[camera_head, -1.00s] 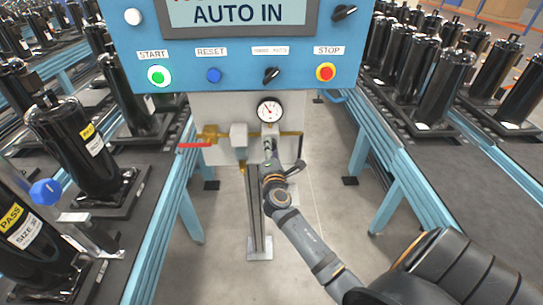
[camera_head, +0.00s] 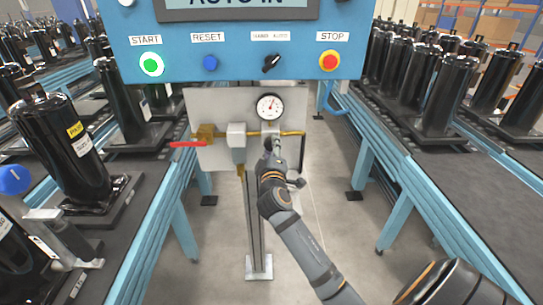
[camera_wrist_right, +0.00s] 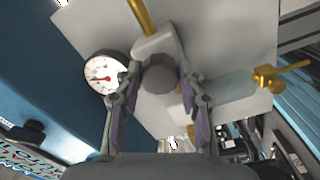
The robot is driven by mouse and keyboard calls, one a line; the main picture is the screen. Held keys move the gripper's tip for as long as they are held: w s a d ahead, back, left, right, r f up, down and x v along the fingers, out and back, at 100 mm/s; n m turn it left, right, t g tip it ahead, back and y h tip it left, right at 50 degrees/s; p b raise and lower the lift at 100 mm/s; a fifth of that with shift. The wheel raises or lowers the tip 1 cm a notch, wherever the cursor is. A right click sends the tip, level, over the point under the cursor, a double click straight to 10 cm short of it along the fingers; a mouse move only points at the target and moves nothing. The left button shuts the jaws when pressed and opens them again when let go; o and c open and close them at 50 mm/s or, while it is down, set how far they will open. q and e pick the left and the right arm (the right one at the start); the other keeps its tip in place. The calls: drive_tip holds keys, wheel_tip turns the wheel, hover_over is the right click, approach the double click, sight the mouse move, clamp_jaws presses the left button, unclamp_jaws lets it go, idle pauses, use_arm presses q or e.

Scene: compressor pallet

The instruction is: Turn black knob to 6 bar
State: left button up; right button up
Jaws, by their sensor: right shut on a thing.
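The dark grey-black knob (camera_wrist_right: 158,76) shows in the wrist view between the two fingers of my right gripper (camera_wrist_right: 160,92), which are shut on its sides. In the head view the same gripper (camera_head: 273,146) is at the pipe just below the gauge and hides the knob. The round white pressure gauge (camera_head: 270,107) sits on the grey plate above the gripper; its needle points up and slightly right. It also shows in the wrist view (camera_wrist_right: 105,75), turned on its side, with a red needle. The figures are too small to read. My left gripper is not in view.
A brass pipe with a red lever (camera_head: 187,144) crosses the grey plate (camera_head: 205,105). The blue button panel (camera_head: 180,47) hangs above. Conveyors with black compressors (camera_head: 62,150) stand on both sides.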

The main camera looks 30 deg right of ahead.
drive_tip(key=shift+f+m+b, duration=0.15)
drive_tip(key=shift+m+b, duration=1.05)
drive_tip(key=shift+m, duration=0.6)
drive_tip(key=o, duration=1.2)
drive_tip(key=v, duration=0.7)
drive_tip(key=shift+s+a, duration=0.2)
